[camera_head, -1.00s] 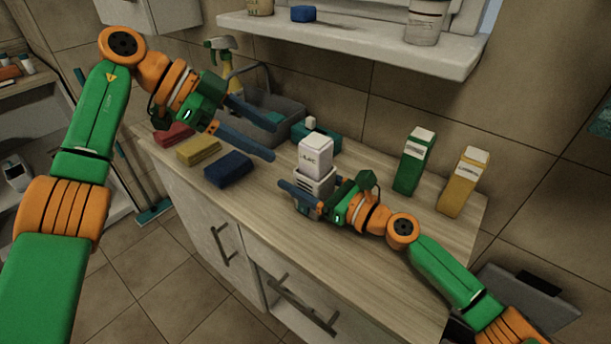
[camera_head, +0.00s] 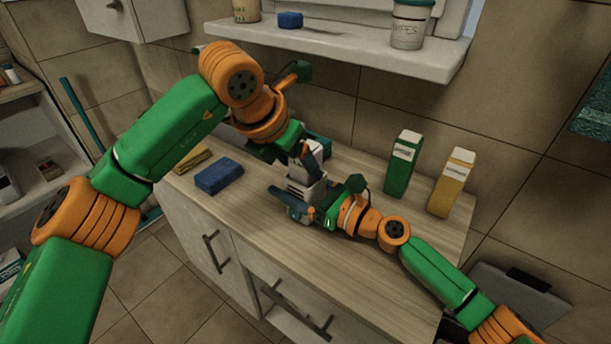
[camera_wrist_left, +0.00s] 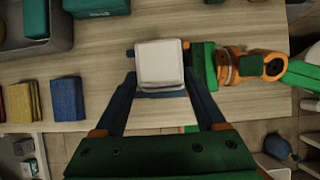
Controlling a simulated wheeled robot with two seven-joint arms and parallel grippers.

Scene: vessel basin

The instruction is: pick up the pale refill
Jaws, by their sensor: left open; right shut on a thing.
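The pale refill (camera_head: 314,160) is a white block seated upright in the top of a light slotted holder (camera_head: 302,188) on the counter. In the left wrist view, the refill (camera_wrist_left: 160,63) shows from above, between the fingers of my left gripper (camera_wrist_left: 160,84). My left gripper (camera_head: 309,157) is open and points down over the refill, partly hiding it in the head view. I cannot tell whether the fingers touch it. My right gripper (camera_head: 297,204) is shut on the holder from the right and front.
Blue (camera_head: 219,176) and yellow (camera_head: 193,159) sponges lie left on the counter (camera_head: 245,210). Green (camera_head: 403,165) and yellow (camera_head: 451,183) cartons stand at the right. A teal object (camera_head: 323,146) is just behind the holder. A shelf (camera_head: 340,48) overhangs the back.

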